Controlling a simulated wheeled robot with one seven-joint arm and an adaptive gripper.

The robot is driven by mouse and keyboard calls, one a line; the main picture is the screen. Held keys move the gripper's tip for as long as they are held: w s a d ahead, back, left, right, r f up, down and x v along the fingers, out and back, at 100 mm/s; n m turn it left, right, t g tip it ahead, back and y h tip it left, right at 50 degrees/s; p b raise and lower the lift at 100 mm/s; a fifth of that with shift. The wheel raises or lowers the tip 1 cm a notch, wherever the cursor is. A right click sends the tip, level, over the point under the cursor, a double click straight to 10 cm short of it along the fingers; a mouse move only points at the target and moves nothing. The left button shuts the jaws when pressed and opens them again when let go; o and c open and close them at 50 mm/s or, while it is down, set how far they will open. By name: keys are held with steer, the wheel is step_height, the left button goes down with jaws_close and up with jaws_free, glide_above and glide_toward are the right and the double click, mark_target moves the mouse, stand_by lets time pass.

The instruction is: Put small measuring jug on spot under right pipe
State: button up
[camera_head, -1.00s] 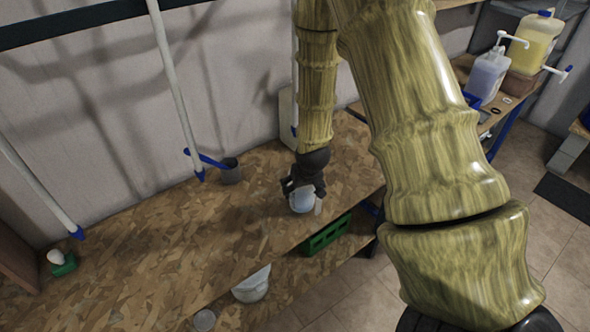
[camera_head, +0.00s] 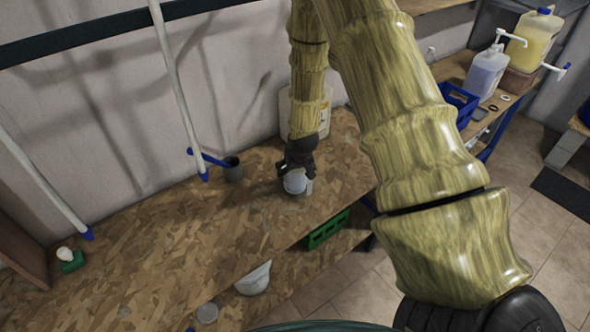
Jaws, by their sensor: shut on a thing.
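My gripper (camera_head: 296,164) is shut on a small pale jug (camera_head: 295,183), low over or on the chipboard bench top (camera_head: 190,230); I cannot tell if the jug touches it. The fingers hide the jug's upper part. A white pipe with a blue tip (camera_head: 185,95) comes down left of my gripper. Another white pipe (camera_head: 45,185) ends farther left. A pipe farther right is hidden behind my arm now. The spot under it cannot be made out.
A large pale container (camera_head: 285,112) stands behind my arm. A white bowl-like vessel (camera_head: 254,280) and green crate (camera_head: 328,230) are below. The bench's middle is clear.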

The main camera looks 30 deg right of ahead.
steer(key=shift+f, duration=0.2)
steer(key=shift+f, duration=0.1)
steer(key=o, duration=1.1)
steer(key=shift+c, duration=0.2)
steer(key=shift+b+v, duration=1.65)
steer(key=shift+v, duration=4.45)
